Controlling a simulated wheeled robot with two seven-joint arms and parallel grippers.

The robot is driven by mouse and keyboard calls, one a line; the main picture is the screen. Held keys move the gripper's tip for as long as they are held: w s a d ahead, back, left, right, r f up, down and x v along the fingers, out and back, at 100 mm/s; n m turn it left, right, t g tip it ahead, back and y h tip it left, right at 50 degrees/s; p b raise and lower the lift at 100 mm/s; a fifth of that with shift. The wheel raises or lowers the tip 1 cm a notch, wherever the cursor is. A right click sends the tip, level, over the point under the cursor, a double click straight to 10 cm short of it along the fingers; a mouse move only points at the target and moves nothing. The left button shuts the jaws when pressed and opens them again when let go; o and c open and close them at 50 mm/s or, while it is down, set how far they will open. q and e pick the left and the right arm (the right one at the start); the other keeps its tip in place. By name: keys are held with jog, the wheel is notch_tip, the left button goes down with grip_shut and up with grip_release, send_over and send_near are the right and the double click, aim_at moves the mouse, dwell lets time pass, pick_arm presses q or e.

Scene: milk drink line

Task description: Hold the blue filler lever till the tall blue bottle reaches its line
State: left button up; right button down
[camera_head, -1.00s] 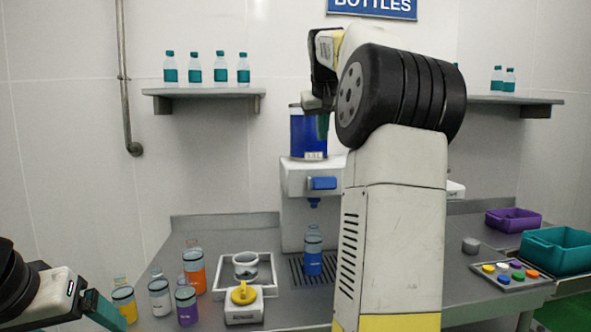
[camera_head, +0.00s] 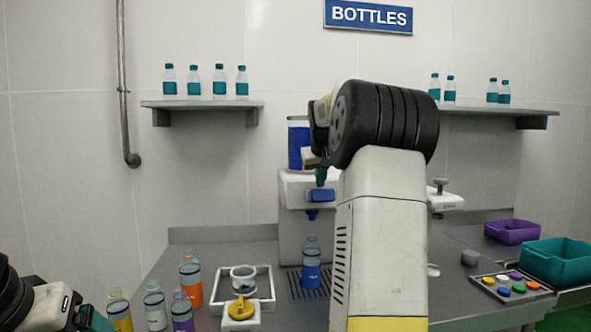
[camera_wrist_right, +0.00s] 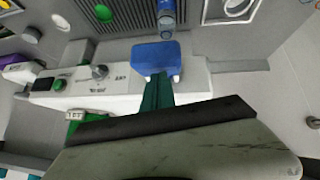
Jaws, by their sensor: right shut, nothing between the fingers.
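The blue filler lever (camera_head: 321,195) sticks out from the front of the white filler (camera_head: 296,186), under a blue tank. My right gripper (camera_head: 321,180) is shut and empty, its teal fingertips pointing down at the lever's top. In the right wrist view the fingertips (camera_wrist_right: 157,88) meet the edge of the lever (camera_wrist_right: 156,56); I cannot tell whether they press it. The tall blue bottle (camera_head: 311,272) stands upright on the drip grate below the nozzle, with blue liquid in its lower part. Its line is too small to read. My left gripper (camera_head: 92,320) is partly cut off at lower left.
Bottles with orange (camera_head: 191,282), yellow, purple and clear contents stand at left, beside a white tray (camera_head: 265,272) and a yellow-knobbed device (camera_head: 240,310). A caps tray (camera_head: 512,290), a teal bin (camera_head: 555,262) and a purple bin (camera_head: 512,232) are at right. My right arm hides the middle.

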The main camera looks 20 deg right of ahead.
aim_at(321, 193)
jog(key=shift+f, duration=0.2)
jog(key=shift+s, duration=0.15)
jog(key=shift+s+a+f+t+h, duration=0.1)
jog(key=shift+s+f+t+h, duration=0.1)
jog(key=shift+s+f+t, duration=0.35)
jog(key=shift+s+a+f+t+h, duration=0.1)
jog(key=shift+s+f+t+h, duration=0.1)
jog(key=shift+f+t, duration=0.5)
jog(key=shift+s+f, duration=0.2)
jog(key=shift+f, duration=0.6)
jog(key=shift+s+f, duration=0.2)
jog(key=shift+f, duration=0.6)
dwell(4.8)
